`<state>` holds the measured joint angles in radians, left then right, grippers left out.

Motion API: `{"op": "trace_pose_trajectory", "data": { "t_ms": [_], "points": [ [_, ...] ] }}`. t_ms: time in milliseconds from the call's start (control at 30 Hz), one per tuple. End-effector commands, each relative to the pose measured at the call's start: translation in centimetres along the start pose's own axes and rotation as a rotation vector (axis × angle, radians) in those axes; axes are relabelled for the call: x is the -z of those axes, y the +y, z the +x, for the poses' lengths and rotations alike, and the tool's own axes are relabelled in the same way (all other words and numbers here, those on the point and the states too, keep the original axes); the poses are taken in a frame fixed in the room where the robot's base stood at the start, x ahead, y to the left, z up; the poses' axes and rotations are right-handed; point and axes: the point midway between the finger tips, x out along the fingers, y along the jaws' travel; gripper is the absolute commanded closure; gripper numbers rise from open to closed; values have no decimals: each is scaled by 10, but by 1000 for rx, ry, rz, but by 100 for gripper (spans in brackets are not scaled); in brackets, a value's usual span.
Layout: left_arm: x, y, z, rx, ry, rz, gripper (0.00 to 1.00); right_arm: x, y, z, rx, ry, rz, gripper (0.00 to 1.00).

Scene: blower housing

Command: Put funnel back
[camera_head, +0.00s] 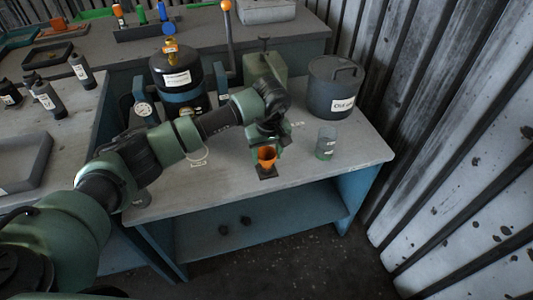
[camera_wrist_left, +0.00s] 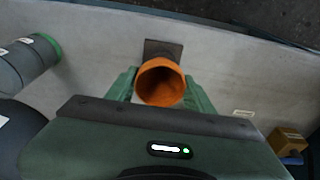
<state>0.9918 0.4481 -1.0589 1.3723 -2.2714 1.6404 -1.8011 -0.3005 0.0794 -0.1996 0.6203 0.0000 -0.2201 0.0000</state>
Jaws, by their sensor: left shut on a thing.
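The orange funnel (camera_head: 267,155) is upright near the front edge of the grey table, its wide mouth facing up. It also shows in the left wrist view (camera_wrist_left: 161,82), between the fingers. My left gripper (camera_head: 266,150) is shut on the funnel from the far side. A small dark square base (camera_head: 266,172) is just below and in front of the funnel; it also shows in the left wrist view (camera_wrist_left: 163,50). I cannot tell whether the funnel touches it. My right gripper is in neither view.
A glass beaker (camera_head: 326,143) stands just right of the gripper. A dark lidded pot (camera_head: 333,88) is at the back right, and a black tank (camera_head: 176,72) at the back left. The table's front right (camera_head: 350,158) is clear. A corrugated wall (camera_head: 460,130) bounds the right side.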

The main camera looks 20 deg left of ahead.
Motion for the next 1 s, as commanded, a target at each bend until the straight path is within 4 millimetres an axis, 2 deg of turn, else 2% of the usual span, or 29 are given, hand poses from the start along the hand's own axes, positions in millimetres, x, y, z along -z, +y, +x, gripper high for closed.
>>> {"op": "trace_pose_trajectory", "data": {
  "t_ms": [1000],
  "points": [
    [0, 0, 3, 0, 1, -1, 75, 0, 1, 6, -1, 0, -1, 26]
  ]
}}
